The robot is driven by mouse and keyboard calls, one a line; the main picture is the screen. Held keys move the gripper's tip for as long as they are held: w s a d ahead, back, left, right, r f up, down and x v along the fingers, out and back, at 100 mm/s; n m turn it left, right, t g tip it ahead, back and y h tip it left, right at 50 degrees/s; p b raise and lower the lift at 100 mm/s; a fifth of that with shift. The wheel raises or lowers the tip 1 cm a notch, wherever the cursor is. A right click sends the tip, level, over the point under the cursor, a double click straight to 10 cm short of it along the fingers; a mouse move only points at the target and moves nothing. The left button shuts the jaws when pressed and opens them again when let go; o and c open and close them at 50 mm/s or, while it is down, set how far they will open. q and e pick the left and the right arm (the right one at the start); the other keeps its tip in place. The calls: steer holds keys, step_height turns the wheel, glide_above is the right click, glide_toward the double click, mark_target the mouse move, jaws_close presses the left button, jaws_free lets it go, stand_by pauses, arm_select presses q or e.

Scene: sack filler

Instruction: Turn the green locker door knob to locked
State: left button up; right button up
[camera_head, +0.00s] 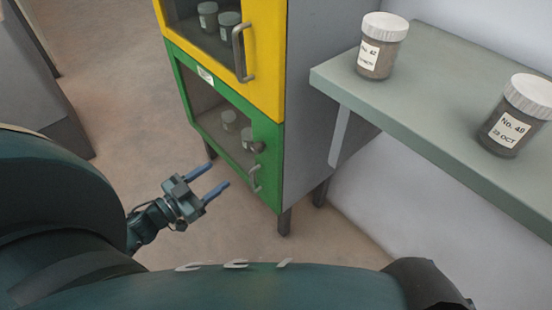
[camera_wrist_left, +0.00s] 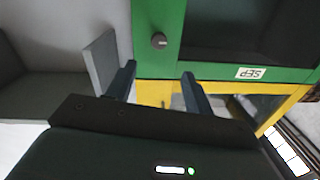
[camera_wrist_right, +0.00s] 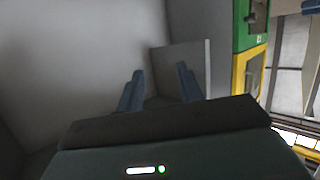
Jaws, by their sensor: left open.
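The green locker door (camera_head: 269,160) is the lower door of the cabinet and looks closed, with a window in it. Its small dark round knob (camera_head: 257,147) sits on the right part of the frame, above the handle (camera_head: 255,178). In the left wrist view the knob (camera_wrist_left: 159,40) shows clearly, with a short pale mark on its face. My left gripper (camera_head: 220,175) is open and empty, in front of the green door and apart from the knob. The knob lies beyond the gap between its fingertips (camera_wrist_left: 158,72). My right gripper (camera_wrist_right: 160,72) is open and empty, facing a grey wall and panel.
A yellow door (camera_head: 268,50) with its own handle is above the green one. A shelf (camera_head: 425,85) to the right bears two lidded jars (camera_head: 381,47) (camera_head: 514,118). The floor (camera_head: 120,110) left of the cabinet is clear. Jars stand behind both door windows.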

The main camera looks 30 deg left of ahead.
mark_target(254, 151)
arm_select(q)
steer(key=b+x, duration=0.2)
steer(key=x, duration=1.1)
steer(key=shift+d+f, duration=0.15)
steer(key=shift+d, duration=0.05)
arm_select(e)
steer(key=shift+w+a+n+t+y, duration=0.15)
steer(key=shift+w+n+t+y, duration=0.2)
steer(key=shift+t, duration=0.65)
arm_select(q)
steer(key=c, duration=1)
steer(key=shift+o, duration=0.2)
